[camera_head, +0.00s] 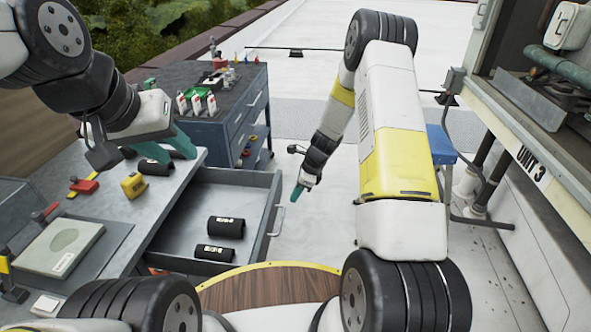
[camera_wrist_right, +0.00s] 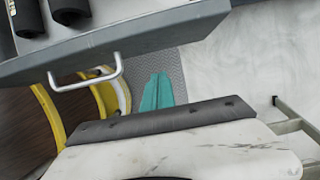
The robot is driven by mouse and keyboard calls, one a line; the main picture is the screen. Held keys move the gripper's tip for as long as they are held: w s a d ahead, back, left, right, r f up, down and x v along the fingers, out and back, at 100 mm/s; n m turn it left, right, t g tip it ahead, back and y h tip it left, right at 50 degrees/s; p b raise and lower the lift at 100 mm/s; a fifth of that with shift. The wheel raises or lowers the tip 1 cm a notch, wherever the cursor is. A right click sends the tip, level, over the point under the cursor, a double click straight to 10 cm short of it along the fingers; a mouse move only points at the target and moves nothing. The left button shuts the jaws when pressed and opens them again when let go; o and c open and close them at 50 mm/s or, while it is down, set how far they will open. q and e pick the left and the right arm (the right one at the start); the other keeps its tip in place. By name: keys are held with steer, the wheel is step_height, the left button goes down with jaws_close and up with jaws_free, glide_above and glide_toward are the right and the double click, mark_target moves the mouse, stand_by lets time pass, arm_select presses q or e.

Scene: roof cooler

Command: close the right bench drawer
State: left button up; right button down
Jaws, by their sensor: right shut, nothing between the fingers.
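The right bench drawer (camera_head: 180,223) is pulled open from the grey workbench (camera_head: 110,190). Two dark cylinders (camera_head: 226,227) lie inside it. Its bar handle (camera_head: 275,218) is on the drawer front, and it also shows in the right wrist view (camera_wrist_right: 88,82). My right gripper (camera_head: 296,193) is shut and empty, just outside the drawer front, to the right of the handle. Its teal fingers (camera_wrist_right: 157,92) are together and apart from the handle in the wrist view. My left gripper (camera_head: 163,147) is open above the bench top, over another dark cylinder (camera_head: 155,168).
A yellow tape measure (camera_head: 134,185) and a red-handled tool (camera_head: 84,185) lie on the bench. A dark blue tool cart (camera_head: 222,115) stands behind the drawer. The wall unit (camera_head: 530,160) is at the right.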

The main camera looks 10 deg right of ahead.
steer(key=shift+w+a+r, duration=0.15)
steer(key=shift+w+a, duration=0.1)
steer(key=shift+a, duration=0.65)
steer(key=shift+w+a+r, duration=0.1)
steer(key=shift+w+a, duration=0.15)
steer(key=shift+a, duration=0.6)
steer(key=shift+a, duration=0.1)
